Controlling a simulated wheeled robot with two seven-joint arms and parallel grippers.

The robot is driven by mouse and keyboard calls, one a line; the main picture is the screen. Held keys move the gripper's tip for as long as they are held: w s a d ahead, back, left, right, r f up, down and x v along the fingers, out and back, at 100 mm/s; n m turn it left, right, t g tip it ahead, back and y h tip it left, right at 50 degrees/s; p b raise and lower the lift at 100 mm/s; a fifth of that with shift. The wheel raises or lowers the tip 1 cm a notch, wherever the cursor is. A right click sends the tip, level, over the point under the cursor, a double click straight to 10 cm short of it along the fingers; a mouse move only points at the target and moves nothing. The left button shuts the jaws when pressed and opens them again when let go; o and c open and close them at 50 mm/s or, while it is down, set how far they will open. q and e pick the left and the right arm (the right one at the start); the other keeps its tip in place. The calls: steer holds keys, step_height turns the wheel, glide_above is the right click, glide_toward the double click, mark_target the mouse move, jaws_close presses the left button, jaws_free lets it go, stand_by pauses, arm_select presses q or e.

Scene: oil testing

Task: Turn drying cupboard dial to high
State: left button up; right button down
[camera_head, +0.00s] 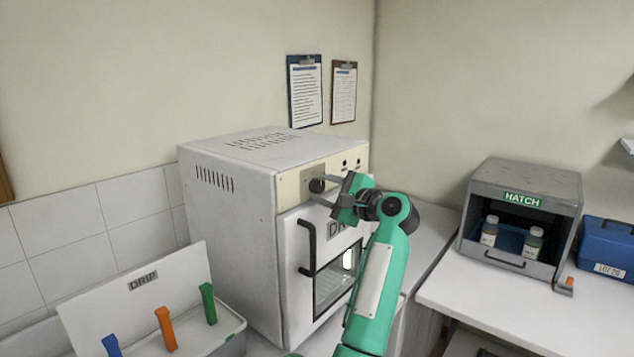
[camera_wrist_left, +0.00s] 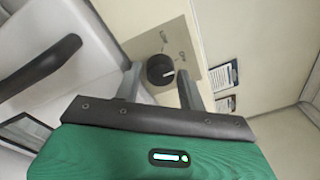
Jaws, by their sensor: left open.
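The drying cupboard (camera_head: 235,215) is a white box with a cream panel along the top of its front. Its black dial (camera_head: 316,185) sits on a beige plate at the left of that panel. In the left wrist view the fingers (camera_wrist_left: 158,72) straddle the dial with gaps visible. My right gripper is not in view.
The cupboard's black door handle (camera_head: 307,248) stands out below the dial, near my left gripper. A drip tray (camera_head: 215,338) with coloured pieces is at the lower left. A grey hatch box (camera_head: 522,178) with two bottles and a blue case (camera_head: 606,246) stand on the right counter.

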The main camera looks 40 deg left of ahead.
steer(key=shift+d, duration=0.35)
arm_select(q)
steer(key=c, duration=0.7)
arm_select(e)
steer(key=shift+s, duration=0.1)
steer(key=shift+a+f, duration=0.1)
